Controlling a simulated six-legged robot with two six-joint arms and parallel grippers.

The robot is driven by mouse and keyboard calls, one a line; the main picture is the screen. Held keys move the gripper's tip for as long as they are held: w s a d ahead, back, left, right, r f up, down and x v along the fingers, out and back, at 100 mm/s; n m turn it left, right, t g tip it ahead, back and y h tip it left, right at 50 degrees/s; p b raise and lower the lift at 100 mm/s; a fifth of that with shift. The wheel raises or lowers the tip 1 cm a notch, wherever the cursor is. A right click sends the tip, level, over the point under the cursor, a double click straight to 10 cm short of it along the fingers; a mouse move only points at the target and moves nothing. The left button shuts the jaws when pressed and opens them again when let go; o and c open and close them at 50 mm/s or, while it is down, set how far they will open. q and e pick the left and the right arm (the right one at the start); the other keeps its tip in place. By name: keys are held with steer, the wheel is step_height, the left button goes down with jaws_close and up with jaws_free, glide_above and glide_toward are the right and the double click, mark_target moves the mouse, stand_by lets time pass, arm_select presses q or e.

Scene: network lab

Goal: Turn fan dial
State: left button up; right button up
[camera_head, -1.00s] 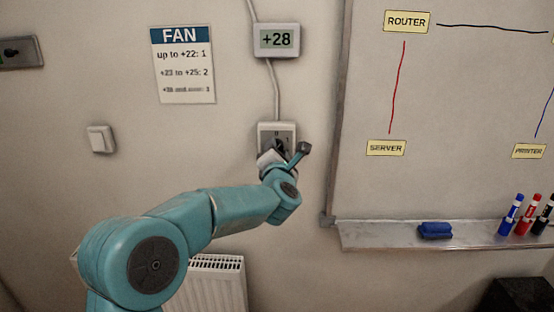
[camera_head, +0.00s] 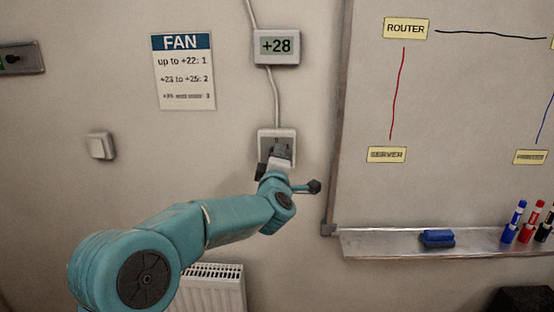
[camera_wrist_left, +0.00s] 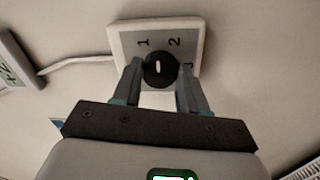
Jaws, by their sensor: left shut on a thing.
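The fan dial is a round black knob (camera_wrist_left: 159,68) with a short white mark, on a pale wall plate (camera_wrist_left: 190,28). The numbers 1, 2 and 3 stand around it, turned sideways in the wrist view. The white mark runs upright in that picture; which number it points to I cannot tell for sure. My left gripper (camera_wrist_left: 161,77) is shut on the knob, one finger on each side. In the head view the plate (camera_head: 288,135) shows above my left gripper (camera_head: 279,152), which hides the knob. My right gripper is out of view.
A display (camera_head: 276,45) above the plate reads +28. A FAN sheet (camera_head: 183,72) lists "up to +22: 1" and "+23 to +25: 2"; its last line is blurred, ending in 3. A light switch (camera_head: 101,145) is left, a whiteboard (camera_head: 460,110) right, a radiator (camera_head: 215,287) below.

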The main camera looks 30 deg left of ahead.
arm_select(q)
steer(key=shift+s+a+m+h+p, duration=0.1)
steer(key=shift+m+h+p, duration=0.2)
steer(key=shift+m+p, duration=3)
steer(key=shift+s+a+m+h+p, duration=0.1)
steer(key=shift+m+h+p, duration=0.35)
steer(key=shift+m, duration=5.45)
steer(key=shift+f, duration=0.15)
steer(key=o, duration=1.1)
steer(key=shift+c, duration=0.2)
steer(key=b+v, duration=0.3)
steer(key=v, duration=1.3)
steer(key=shift+d, duration=0.15)
